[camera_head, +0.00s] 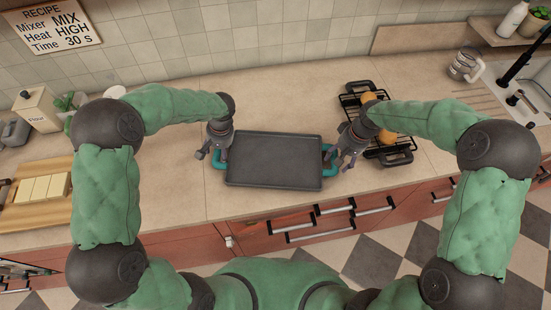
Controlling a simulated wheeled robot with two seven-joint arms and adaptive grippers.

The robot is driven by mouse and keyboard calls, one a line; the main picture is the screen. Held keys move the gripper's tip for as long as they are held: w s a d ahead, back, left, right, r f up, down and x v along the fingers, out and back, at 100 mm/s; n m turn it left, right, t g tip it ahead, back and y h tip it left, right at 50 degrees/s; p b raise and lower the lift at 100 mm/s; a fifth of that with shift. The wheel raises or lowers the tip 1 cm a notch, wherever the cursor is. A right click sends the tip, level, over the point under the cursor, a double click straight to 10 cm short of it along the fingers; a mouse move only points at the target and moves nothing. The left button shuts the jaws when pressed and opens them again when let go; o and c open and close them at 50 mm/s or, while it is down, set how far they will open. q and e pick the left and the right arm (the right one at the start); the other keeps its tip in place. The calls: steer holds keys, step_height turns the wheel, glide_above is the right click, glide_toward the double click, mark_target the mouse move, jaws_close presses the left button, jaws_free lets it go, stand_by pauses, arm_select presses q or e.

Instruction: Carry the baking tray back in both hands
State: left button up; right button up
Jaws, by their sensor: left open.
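The baking tray (274,160) is a dark grey rectangle lying flat on the beige counter near its front edge. It has a teal handle at each short end; the right handle (329,170) shows partly. The left handle (217,161) is partly hidden by my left gripper (212,155), which is open with its fingers close over that handle. My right gripper (342,159) is at the right handle, beside the tray's right end. The picture does not show clearly whether its fingers are closed or touch the handle.
A black wire rack (397,155) with round golden items stands right of the tray, close to my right gripper. A wooden board (35,210) with pale blocks lies at the far left. A glass mug (465,66) stands near the sink. The counter behind the tray is clear.

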arm_select(q)
steer(key=shift+a+f, duration=0.2)
steer(key=shift+f, duration=0.65)
arm_select(e)
steer(key=shift+a+f, duration=0.2)
steer(key=shift+f, duration=0.7)
arm_select(q)
jaws_close()
arm_select(e)
jaws_close()
